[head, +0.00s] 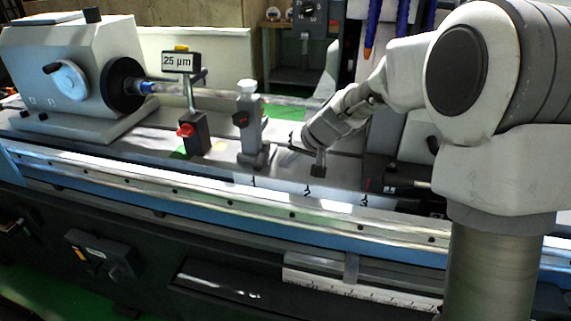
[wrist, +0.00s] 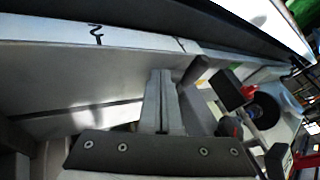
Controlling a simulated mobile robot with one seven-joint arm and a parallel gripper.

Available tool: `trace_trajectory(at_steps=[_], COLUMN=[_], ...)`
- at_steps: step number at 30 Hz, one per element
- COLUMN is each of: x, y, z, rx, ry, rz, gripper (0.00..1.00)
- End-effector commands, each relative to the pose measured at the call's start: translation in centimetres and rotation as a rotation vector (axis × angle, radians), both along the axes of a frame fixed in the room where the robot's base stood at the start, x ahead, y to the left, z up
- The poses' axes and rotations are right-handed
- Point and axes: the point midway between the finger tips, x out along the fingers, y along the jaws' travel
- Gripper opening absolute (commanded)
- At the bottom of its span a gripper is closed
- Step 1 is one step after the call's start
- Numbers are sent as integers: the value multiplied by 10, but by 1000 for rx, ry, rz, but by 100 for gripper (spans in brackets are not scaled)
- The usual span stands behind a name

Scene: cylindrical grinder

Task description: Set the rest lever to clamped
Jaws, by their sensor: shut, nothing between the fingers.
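The grey steady rest (head: 250,135), with a pale top and a dark knob on its side, stands on the machine bed between the headstock and my arm. My gripper (head: 318,170) is right of the rest, low over the bed, and apart from it in the head view. In the wrist view my two fingers (wrist: 161,76) are shut together and empty. A dark bar (wrist: 196,68), perhaps the rest lever, shows just right of the fingertips; I cannot tell whether they touch. The lever's setting cannot be read.
A black gauge stand with a red knob (head: 186,130) and a "25 µm" sign (head: 181,61) stands left of the rest. The headstock (head: 60,70) holds a shaft (head: 210,92) running behind the rest. The bed's front strip is clear and carries numbered marks.

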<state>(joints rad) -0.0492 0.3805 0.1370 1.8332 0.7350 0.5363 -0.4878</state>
Motion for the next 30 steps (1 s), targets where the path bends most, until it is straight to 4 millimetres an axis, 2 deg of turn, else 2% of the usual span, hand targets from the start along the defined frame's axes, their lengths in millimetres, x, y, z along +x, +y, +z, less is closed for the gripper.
trace_trajectory(at_steps=[3,9,20,23,30], x=[-11,-29,-50,-69,-145], y=[-13,-30,-46,-54,-87], z=[25,57,86,99,134], rx=[-1,-1,-13,-43,-168], ry=[-6,-4,-3,-6,-16], rz=[-1,-1,-1,-2,-29], gripper=[0,0,0,0,0])
